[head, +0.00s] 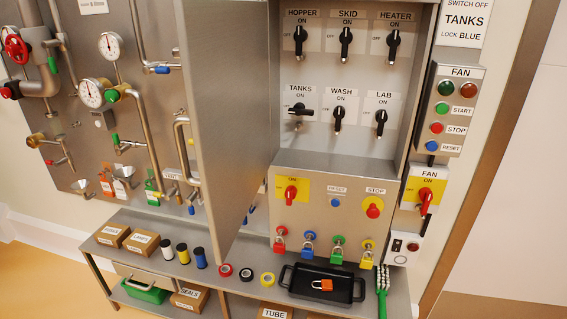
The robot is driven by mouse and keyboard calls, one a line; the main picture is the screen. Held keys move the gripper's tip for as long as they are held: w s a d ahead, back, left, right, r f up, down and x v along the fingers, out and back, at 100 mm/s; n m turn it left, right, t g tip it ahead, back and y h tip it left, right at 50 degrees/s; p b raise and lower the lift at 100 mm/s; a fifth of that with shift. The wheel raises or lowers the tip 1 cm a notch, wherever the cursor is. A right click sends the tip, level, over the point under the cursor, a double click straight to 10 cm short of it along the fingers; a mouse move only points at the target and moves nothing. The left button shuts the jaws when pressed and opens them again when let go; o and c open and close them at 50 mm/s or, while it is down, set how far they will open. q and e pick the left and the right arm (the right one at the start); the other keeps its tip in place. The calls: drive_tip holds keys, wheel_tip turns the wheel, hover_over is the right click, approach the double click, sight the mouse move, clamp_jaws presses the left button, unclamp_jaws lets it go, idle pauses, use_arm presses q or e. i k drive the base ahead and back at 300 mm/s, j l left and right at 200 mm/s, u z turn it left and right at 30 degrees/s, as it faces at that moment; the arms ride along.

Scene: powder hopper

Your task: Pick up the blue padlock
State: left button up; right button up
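The blue padlock (309,252) hangs on the front of the steel cabinet's lower panel, in a row of padlocks. A red padlock (279,247) hangs to its left. A green padlock (337,257) and a yellow padlock (366,261) hang to its right. The blue padlock looks upright and its front is unobstructed. How its shackle is held is too small to tell. Neither of my grippers is in view.
A black tray (298,291) with an orange padlock (322,285) stands on the shelf below the row. Tape rolls (246,274) lie left of the tray, and a green-handled brush (382,290) is at its right. The open cabinet door (228,120) stands to the left.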

sight(307, 253)
drive_tip(key=i+j+z, duration=0.15)
drive_tip(key=j+z, duration=0.15)
drive_tip(key=z, duration=0.2)
drive_tip(key=i+j+z, duration=0.1)
drive_tip(key=j+z, duration=0.2)
drive_tip(key=z, duration=0.15)
drive_tip(key=j+z, duration=0.25)
drive_tip(key=j, duration=0.65)
drive_tip(key=i, duration=0.05)
